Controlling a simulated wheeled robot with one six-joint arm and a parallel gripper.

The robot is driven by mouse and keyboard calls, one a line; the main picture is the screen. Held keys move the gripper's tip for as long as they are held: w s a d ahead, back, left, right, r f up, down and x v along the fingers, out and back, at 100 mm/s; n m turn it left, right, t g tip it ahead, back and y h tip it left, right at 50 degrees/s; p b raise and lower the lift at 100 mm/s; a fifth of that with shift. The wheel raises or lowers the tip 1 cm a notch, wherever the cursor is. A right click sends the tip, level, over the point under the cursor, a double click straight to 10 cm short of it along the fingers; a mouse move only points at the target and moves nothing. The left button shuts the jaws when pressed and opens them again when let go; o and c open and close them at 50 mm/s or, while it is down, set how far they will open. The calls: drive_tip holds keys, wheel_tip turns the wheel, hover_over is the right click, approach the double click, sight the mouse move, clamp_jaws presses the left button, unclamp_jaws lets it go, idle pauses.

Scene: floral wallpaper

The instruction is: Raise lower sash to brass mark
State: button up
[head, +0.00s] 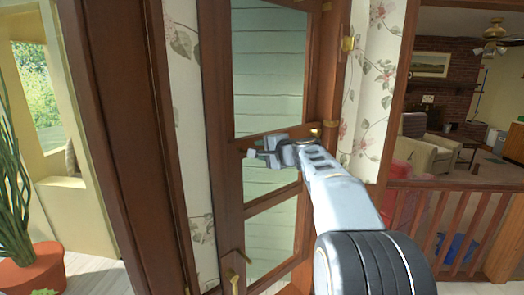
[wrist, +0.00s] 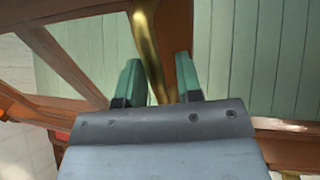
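The wooden window (head: 225,140) stands in front of me, with greenish panes between brown rails. The pane area below my gripper (head: 262,155) appears to be the lower sash (head: 270,240); its exact edges are hard to tell. In the wrist view my gripper (wrist: 158,82) has its two green-padded fingers apart. A long brass piece (wrist: 148,35), like a handle, lies between them, with a gap visible at its right. Whether a finger touches it cannot be told. A small brass piece (head: 348,44) sits on the right side of the frame; whether it is the mark is unclear.
Floral wallpaper (head: 376,70) flanks the window. A wooden railing (head: 470,225) and a room with an armchair (head: 425,155) lie to the right. A potted plant (head: 30,270) stands at the lower left, beyond a dark wooden post (head: 125,130).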

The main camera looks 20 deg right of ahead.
drive_tip(key=shift+o, duration=0.5)
drive_tip(key=shift+f, duration=0.1)
drive_tip(key=shift+d, duration=0.1)
drive_tip(key=shift+s+d, duration=0.15)
drive_tip(key=shift+s, duration=0.15)
drive_tip(key=b+v, duration=0.4)
drive_tip(key=v, duration=0.9)
drive_tip(key=shift+s, duration=0.1)
